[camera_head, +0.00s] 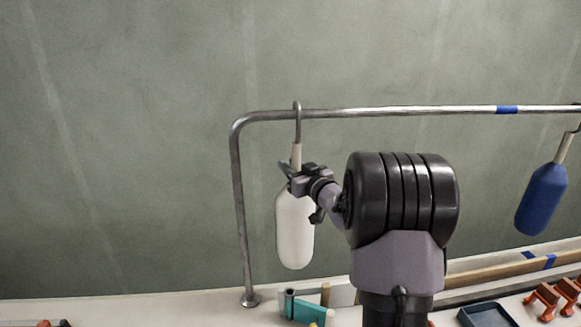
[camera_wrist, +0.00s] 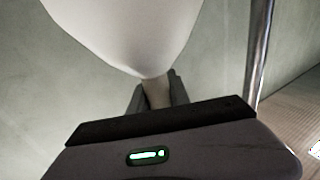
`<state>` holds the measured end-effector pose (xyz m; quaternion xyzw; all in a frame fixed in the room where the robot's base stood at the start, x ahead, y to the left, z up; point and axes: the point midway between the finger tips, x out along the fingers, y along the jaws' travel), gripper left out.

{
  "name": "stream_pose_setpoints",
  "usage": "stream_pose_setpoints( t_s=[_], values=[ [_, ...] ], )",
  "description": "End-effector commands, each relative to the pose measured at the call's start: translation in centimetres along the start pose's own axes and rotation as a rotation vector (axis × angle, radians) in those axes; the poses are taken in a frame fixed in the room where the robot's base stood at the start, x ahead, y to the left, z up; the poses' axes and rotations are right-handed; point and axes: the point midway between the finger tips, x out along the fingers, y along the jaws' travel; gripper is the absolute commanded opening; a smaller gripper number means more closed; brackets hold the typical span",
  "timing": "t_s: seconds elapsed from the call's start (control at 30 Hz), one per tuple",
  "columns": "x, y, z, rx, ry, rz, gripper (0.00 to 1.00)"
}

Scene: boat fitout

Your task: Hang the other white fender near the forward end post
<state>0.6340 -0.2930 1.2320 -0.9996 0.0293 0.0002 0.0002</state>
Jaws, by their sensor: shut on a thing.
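A white fender (camera_head: 295,228) hangs upright below the rail (camera_head: 380,111), close to the end post (camera_head: 240,215) at the left. Its grey hook (camera_head: 297,108) loops over the rail near the bend; whether the rail bears its weight I cannot tell. My gripper (camera_head: 296,178) is shut on the fender's pale neck, just below the hook. In the wrist view the white body (camera_wrist: 130,25) fills the top, and the neck (camera_wrist: 157,92) sits between my two dark fingers (camera_wrist: 157,95).
A blue fender (camera_head: 542,200) hangs tilted from the rail at the far right. Blue tape (camera_head: 507,110) marks the rail. Below are a teal item (camera_head: 307,312), a dark tray (camera_head: 487,315) and orange parts (camera_head: 548,297). The rail between tape and hook is free.

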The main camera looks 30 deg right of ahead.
Motion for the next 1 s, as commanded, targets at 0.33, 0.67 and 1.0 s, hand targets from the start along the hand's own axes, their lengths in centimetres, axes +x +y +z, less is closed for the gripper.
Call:
stream_pose_setpoints(
  t_s=[0.33, 0.67, 1.0],
  values=[
    [0.0, 0.0, -0.1, -0.001, 0.001, 0.000, 0.48],
    [-1.7, 0.1, -0.1, 0.001, -0.002, 0.002, 0.48],
    [-11.8, 0.1, -0.2, 0.001, -0.001, 0.004, 0.48]
  ],
)
